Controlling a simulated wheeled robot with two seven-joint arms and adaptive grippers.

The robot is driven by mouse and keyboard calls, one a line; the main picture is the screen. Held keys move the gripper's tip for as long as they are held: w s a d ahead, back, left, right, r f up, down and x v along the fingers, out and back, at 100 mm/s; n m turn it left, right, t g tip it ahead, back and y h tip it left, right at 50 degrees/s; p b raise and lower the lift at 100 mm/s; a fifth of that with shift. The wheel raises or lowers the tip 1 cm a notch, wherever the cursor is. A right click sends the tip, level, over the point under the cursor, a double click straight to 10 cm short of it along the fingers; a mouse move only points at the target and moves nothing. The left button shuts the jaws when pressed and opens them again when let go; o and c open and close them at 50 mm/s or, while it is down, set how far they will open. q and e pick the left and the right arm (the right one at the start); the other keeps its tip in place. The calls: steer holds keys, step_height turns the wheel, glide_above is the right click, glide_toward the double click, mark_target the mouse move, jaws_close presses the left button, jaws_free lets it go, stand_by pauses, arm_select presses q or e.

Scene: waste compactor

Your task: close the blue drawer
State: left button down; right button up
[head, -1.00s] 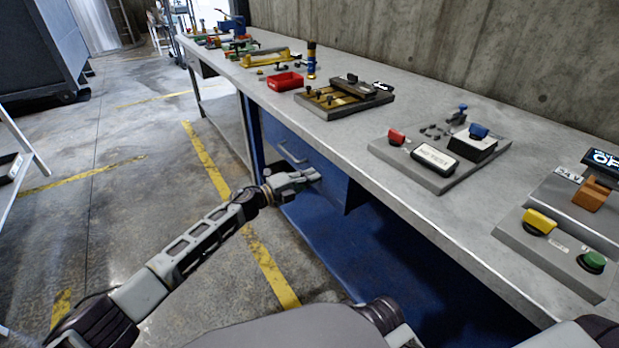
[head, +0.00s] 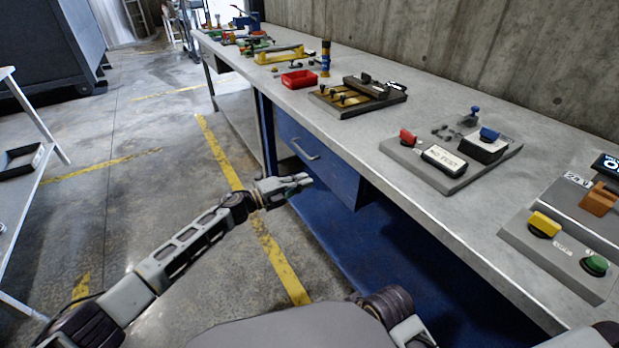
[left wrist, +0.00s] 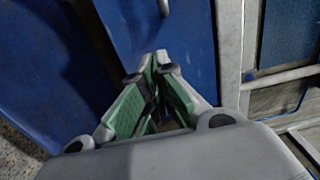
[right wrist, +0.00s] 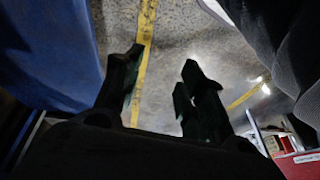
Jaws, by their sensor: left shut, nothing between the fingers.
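The blue drawer (head: 330,172) is under the grey workbench, with a metal handle (head: 305,150) on its front. Its front looks about in line with the bench edge; I cannot tell whether a small gap remains. My left gripper (head: 306,181) is shut and empty, low in front of the drawer and below the handle, apparently just clear of it. In the left wrist view its green-padded fingertips (left wrist: 155,62) meet in front of a blue panel (left wrist: 195,45). My right gripper (right wrist: 158,78) shows only in its wrist view, fingers apart and empty above the floor.
The workbench (head: 440,225) carries a red tray (head: 299,79), a key board (head: 357,97) and button panels (head: 450,160). A blue lower shelf (head: 370,260) lies under it. A white-framed rack (head: 35,165) stands at the left. The floor between is clear.

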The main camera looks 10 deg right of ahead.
arm_select(q)
steer(key=p+v, duration=0.1)
steer(key=v, duration=0.5)
steer(key=shift+a, duration=0.3)
arm_select(e)
steer(key=shift+d+f+g, duration=0.2)
steer(key=shift+f+g, duration=0.2)
steer(key=shift+f, duration=0.45)
steer(key=shift+r, duration=0.1)
